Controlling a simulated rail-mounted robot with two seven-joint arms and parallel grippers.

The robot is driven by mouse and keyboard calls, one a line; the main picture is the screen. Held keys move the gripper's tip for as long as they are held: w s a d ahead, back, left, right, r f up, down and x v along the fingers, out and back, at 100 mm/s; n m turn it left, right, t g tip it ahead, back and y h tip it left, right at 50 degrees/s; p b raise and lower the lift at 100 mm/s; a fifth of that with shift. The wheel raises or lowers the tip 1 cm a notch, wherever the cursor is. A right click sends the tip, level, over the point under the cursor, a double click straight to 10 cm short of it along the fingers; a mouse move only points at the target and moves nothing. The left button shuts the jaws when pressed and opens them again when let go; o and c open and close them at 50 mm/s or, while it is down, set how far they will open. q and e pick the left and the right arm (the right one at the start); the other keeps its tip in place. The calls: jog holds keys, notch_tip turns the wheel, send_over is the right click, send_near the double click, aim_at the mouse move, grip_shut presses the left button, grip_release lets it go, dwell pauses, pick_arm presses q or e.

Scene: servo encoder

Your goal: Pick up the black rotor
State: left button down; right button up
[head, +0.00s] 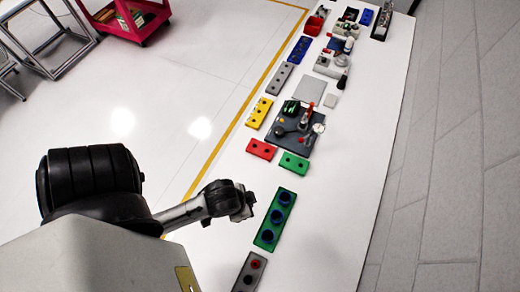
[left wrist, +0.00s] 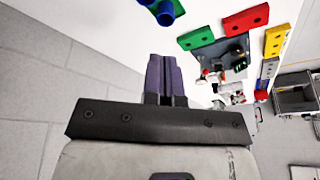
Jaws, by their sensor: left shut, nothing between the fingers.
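A small black round part (head: 248,279), which looks like the black rotor, sits beside a red round part (head: 255,264) in a grey holder (head: 262,256) at the bottom of the head view. The frame edge cuts off the holder. My left gripper (head: 246,208) is above the table edge, above the grey holder in the picture and apart from it. In the left wrist view its dark fingers (left wrist: 165,75) are together with nothing between them. The black part does not show there. My right gripper is in neither view.
A green block (head: 258,238) with blue cylinders (head: 279,216) lies right of my left gripper. Farther up are a red block (head: 261,150), a small green block (head: 294,162), a yellow block (head: 259,112) and a dark fixture plate (head: 290,145). The table's right side is clear.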

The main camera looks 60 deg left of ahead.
pick_arm(q)
jog(key=shift+s+f, duration=0.1)
jog(key=shift+s, duration=0.2)
